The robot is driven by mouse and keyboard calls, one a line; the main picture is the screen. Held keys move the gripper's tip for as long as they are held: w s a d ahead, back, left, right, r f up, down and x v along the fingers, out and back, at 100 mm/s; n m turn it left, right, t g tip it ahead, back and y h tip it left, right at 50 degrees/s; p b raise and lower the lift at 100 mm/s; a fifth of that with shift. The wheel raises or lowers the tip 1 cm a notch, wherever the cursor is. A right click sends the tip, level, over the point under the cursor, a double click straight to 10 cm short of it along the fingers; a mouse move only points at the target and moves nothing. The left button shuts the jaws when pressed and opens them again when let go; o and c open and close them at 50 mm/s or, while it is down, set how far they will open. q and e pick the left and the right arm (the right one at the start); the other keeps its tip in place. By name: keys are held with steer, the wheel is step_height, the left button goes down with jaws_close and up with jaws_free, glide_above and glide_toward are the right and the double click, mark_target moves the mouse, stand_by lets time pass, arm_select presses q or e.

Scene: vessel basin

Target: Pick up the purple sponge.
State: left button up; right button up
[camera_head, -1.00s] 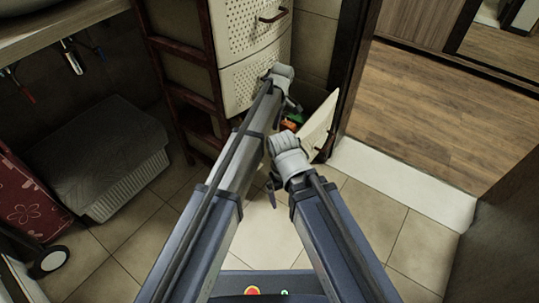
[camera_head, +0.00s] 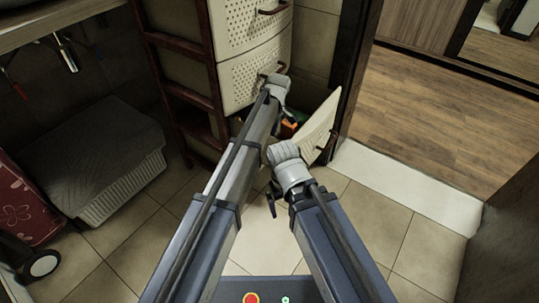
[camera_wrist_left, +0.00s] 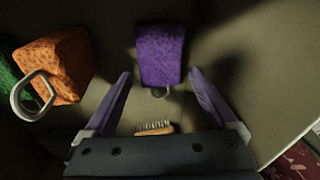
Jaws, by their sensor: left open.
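The purple sponge (camera_wrist_left: 161,52) lies inside the open drawer in the left wrist view, with a small metal ring at its near end. My left gripper (camera_wrist_left: 160,75) is open, its two fingers reaching toward the sponge's near end, one to each side, with gaps. In the head view my left wrist (camera_head: 277,88) is over the drawer, its fingers hidden, and the purple sponge cannot be seen. My right gripper (camera_head: 271,200) hangs in front of the drawer; its jaw opening is unclear.
An orange sponge (camera_wrist_left: 62,68) with a ring and a green one (camera_wrist_left: 10,82) lie left of the purple sponge. A small brush (camera_wrist_left: 154,128) lies near the gripper's base. The drawer front (camera_head: 320,128) sticks out below the cabinet (camera_head: 250,75). A basket (camera_head: 125,185) stands at left.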

arm_select(q)
steer(key=f, duration=0.1)
steer(key=b, duration=0.1)
steer(key=f, duration=0.1)
steer(key=shift+s+a+f+b, duration=0.1)
steer(key=shift+a+f+b, duration=0.15)
steer(key=shift+f+b, duration=0.1)
steer(key=shift+r, duration=0.1)
arm_select(e)
step_height(320, 180, down, 2)
steer(key=shift+f, duration=0.25)
arm_select(q)
steer(key=c, duration=1.1)
steer(key=shift+r, duration=0.1)
arm_select(e)
steer(key=shift+r, duration=0.1)
arm_select(q)
step_height(320, 180, up, 19)
steer(key=p, duration=1.9)
steer(key=shift+f, duration=0.2)
steer(key=s+a, duration=1)
steer(key=s, duration=0.4)
steer(key=shift+s+a+f+b, duration=0.3)
steer(key=shift+f+b, duration=0.1)
arm_select(e)
step_height(320, 180, up, 18)
